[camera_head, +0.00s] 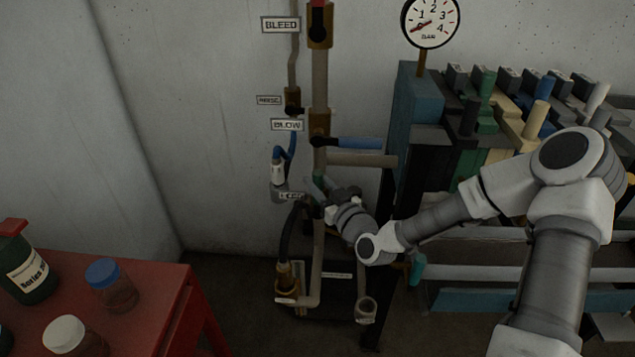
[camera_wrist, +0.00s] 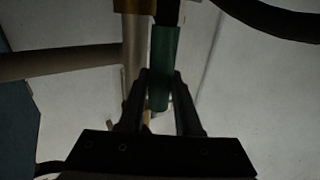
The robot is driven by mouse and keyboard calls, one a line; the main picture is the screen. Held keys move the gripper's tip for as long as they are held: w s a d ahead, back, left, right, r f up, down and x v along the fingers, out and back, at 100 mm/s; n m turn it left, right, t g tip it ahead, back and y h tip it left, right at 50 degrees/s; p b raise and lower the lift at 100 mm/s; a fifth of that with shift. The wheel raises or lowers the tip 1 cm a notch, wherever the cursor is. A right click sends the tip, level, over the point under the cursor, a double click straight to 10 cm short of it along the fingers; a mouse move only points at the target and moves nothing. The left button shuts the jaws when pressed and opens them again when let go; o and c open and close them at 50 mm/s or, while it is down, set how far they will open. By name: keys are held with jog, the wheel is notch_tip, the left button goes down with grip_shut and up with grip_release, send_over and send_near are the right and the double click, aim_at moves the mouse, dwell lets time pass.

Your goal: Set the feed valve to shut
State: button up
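A green valve handle (camera_wrist: 163,62) hangs down from a dark stem beside a brass fitting (camera_wrist: 132,5) in the wrist view. In the head view it shows as a small green piece (camera_head: 318,184) on the vertical pipe. A small label (camera_head: 291,196) beside it is too blurred to read surely. My gripper (camera_wrist: 162,80) has one finger on each side of the green handle, close against it, and appears shut on it. In the head view my gripper (camera_head: 328,198) reaches the pipe from the lower right and hides part of the valve.
A valve with a blue lever (camera_head: 355,143) pointing right sits just above, by the BLOW label (camera_head: 286,125). A red-handled valve (camera_head: 318,20) is higher. A pressure gauge (camera_head: 430,22) and a bank of coloured levers (camera_head: 510,110) stand right. A red table (camera_head: 165,300) with bottles is at lower left.

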grip_shut()
dwell(1.0)
